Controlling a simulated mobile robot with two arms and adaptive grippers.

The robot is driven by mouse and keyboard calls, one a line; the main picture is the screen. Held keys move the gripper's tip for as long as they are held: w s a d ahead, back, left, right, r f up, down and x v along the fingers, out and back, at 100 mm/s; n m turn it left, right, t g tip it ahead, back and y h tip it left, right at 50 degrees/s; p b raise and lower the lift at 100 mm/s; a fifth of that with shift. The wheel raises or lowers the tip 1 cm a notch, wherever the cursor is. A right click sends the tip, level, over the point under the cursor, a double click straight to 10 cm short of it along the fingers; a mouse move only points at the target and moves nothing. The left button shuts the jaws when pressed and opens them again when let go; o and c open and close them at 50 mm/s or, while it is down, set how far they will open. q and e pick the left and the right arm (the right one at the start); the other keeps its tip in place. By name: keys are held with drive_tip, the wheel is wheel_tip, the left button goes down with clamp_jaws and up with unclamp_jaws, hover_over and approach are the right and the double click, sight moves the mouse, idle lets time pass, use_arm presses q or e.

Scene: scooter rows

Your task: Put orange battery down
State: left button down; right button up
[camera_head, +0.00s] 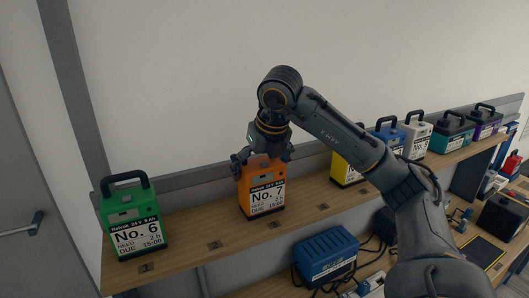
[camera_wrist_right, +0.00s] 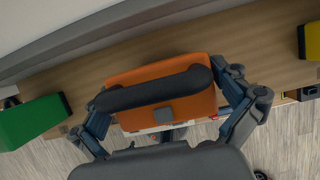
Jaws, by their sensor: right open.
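The orange battery (camera_head: 262,187), labelled No. 7, stands upright on the wooden shelf (camera_head: 205,222). My right gripper (camera_head: 263,162) is over its top from above, with open fingers on either side of it. In the right wrist view the orange battery (camera_wrist_right: 160,80) and its dark handle show between the spread fingers of the right gripper (camera_wrist_right: 168,105). Whether a finger touches the battery's sides I cannot tell. My left gripper is in neither view.
A green battery (camera_head: 132,215), No. 6, stands to the left on the same shelf. A yellow battery (camera_head: 346,170) is to the right, partly behind my right arm, then several more batteries. Below is a blue box (camera_head: 326,256) with cables. A door (camera_head: 30,170) is far left.

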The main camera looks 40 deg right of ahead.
drive_tip(key=p+v, duration=0.3)
drive_tip(key=v, duration=0.7)
drive_tip(key=shift+s+r, duration=0.2)
drive_tip(key=shift+r, duration=0.05)
drive_tip(key=shift+a+f, duration=0.1)
